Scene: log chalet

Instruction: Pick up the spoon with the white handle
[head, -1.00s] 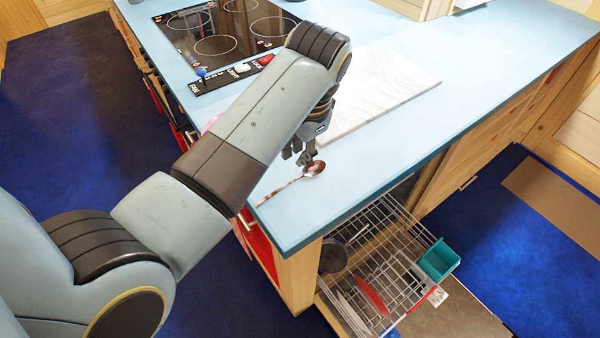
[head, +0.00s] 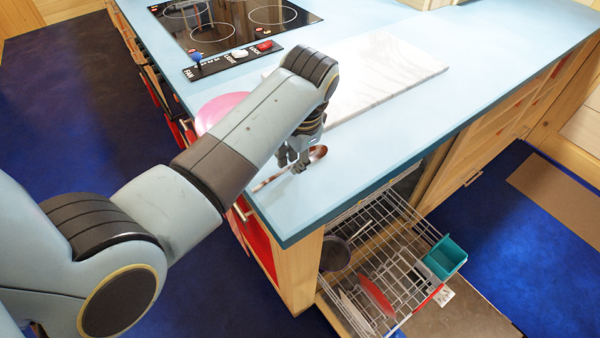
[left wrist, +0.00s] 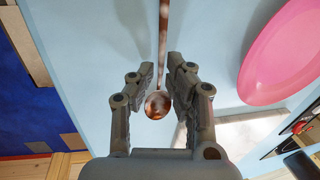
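A spoon (head: 318,152) lies on the light blue counter near its front corner. Its bowl looks copper-brown, and its thin handle looks reddish brown with pale glints; no clearly white handle shows. My left gripper (head: 293,163) is over the spoon and hides its middle in the head view. In the left wrist view the open fingers (left wrist: 160,66) stand either side of the lower handle of the spoon (left wrist: 158,104), with the bowl nearer my palm. I see no finger touching the spoon, and the height gap is unclear. My right gripper is out of view.
A pink plate (head: 217,107) lies beside my left arm, and a marble board (head: 395,75) behind the gripper. A cooktop (head: 225,20) and control panel (head: 235,60) are at the back. Below the counter edge, an open dishwasher rack (head: 390,240) holds a dark pan, a teal box and utensils.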

